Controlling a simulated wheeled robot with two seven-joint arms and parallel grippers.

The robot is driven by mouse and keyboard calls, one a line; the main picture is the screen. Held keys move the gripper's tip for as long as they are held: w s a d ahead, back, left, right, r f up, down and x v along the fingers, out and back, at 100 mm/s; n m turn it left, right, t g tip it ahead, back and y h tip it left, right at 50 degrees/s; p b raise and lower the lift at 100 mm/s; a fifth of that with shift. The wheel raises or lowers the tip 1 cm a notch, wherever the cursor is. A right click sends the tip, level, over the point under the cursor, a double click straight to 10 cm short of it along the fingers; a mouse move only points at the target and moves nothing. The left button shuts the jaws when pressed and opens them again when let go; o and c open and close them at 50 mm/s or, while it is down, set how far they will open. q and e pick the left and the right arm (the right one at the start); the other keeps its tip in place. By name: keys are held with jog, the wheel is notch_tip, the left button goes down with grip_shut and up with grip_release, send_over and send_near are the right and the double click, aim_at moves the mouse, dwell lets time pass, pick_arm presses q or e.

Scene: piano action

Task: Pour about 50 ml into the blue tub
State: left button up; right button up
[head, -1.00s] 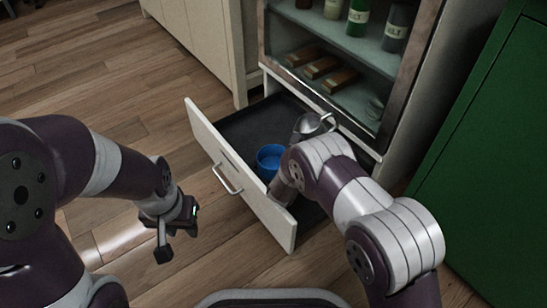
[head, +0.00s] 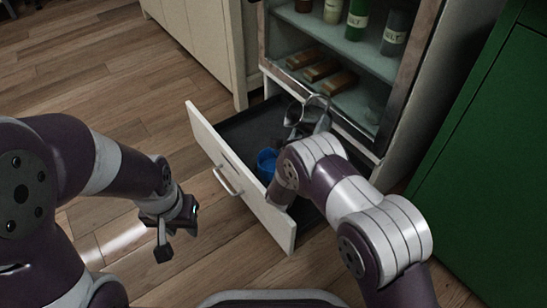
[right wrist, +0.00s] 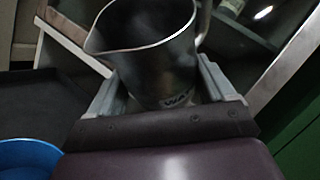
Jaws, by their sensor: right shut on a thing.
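The blue tub (head: 267,164) stands in the open drawer, partly hidden behind my right arm. Its rim shows at the lower left of the right wrist view (right wrist: 28,152). My right gripper (head: 300,132) is shut on a grey metal jug (head: 313,116), held over the drawer just beyond the tub. In the right wrist view the jug (right wrist: 150,60) sits between the fingers, with its spout to the left and part of a label showing. I cannot make out its contents. My left gripper (head: 180,215) is empty, outside the drawer on the left; its fingers look apart.
The open drawer (head: 235,190) has a dark bottom and a white front with a handle. Above it, a cabinet holds several bottles (head: 357,20) and wooden blocks (head: 322,70) on shelves. A green cabinet (head: 490,150) stands at the right. Floor on the left is clear.

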aim_at(312, 126)
jog(key=shift+r, duration=0.45)
jog(key=shift+r+n+t, duration=0.2)
jog(key=shift+n+t, duration=0.1)
jog(key=shift+r+n+p, duration=0.4)
jog(key=shift+r, duration=0.1)
jog(key=shift+t, duration=0.4)
jog(key=shift+r+n+t, duration=0.3)
jog(key=shift+n, duration=0.3)
jog(key=shift+d+r+n+y, duration=0.15)
jog(key=shift+d+n+y, duration=0.15)
jog(key=shift+a+r+n+t, duration=0.2)
jog(key=shift+n+t, duration=0.2)
jog(key=shift+d+y, duration=0.2)
jog(key=shift+y, duration=0.1)
dwell(0.4)
